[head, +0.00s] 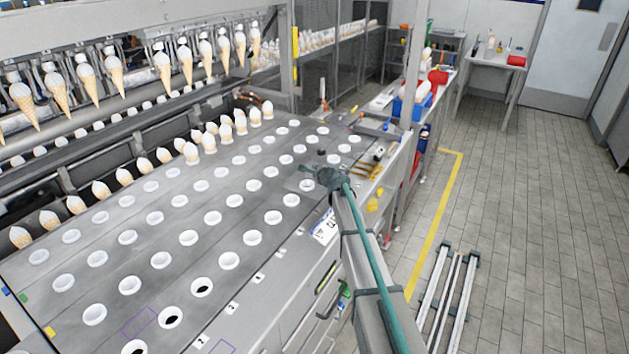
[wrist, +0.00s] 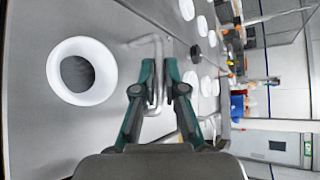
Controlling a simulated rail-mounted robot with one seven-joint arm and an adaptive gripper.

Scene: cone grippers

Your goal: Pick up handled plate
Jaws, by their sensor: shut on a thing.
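My gripper (head: 318,176) is at the right part of the grey conveyor top, among the white cups. The wrist view shows its two green fingers (wrist: 158,80) closed on a bent metal bar, the handle of the handled plate (wrist: 157,48). The handle stands out from a flat grey surface. The plate's outline is hard to tell from the conveyor top, and my gripper and arm hide much of it in the head view. I cannot tell whether the plate is clear of the surface.
White cups (head: 213,217) sit in rows across the conveyor top; one large cup (wrist: 82,71) is close beside my gripper in the wrist view. Ice cream cones (head: 85,77) hang at upper left. Yellow and dark items (head: 372,171) lie right of my gripper. The tiled floor (head: 530,200) is mostly clear.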

